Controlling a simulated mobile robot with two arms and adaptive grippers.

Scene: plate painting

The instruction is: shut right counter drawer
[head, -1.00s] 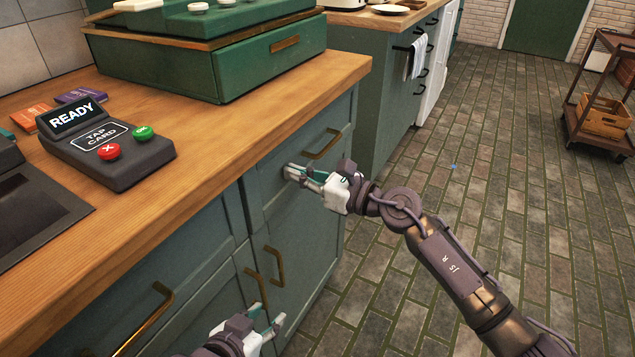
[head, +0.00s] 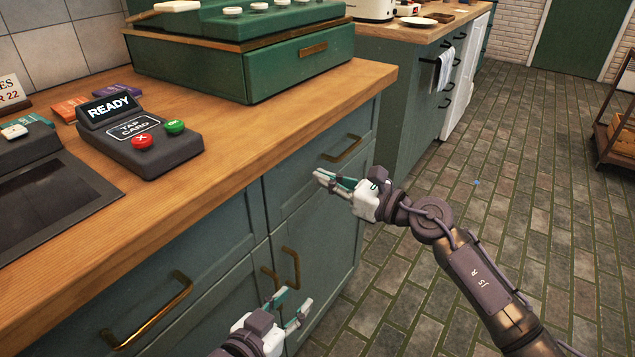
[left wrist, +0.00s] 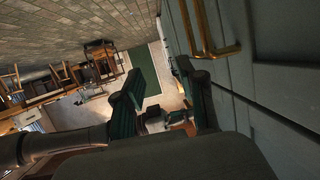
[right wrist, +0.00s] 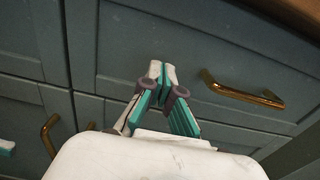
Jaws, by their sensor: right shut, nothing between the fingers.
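The right counter drawer (head: 310,170) is a grey-green front with a brass handle (head: 342,148), under the wooden counter's right end. It looks about flush with the fronts around it; a small gap is hard to judge. In the right wrist view the drawer front (right wrist: 190,68) and its handle (right wrist: 243,92) fill the upper middle. My right gripper (head: 318,178) is shut and empty, its tips pointing at the drawer front, left of and below the handle. Whether they touch it is unclear. My left gripper (head: 292,303) is open and empty, low by the cabinet door handles (head: 290,268).
The wooden counter (head: 225,140) carries a card terminal (head: 140,130) and a green cash register (head: 240,70). Another drawer with a brass handle (head: 150,315) is at the lower left. The tiled floor (head: 500,220) to the right is open. A cart (head: 615,140) stands at the far right.

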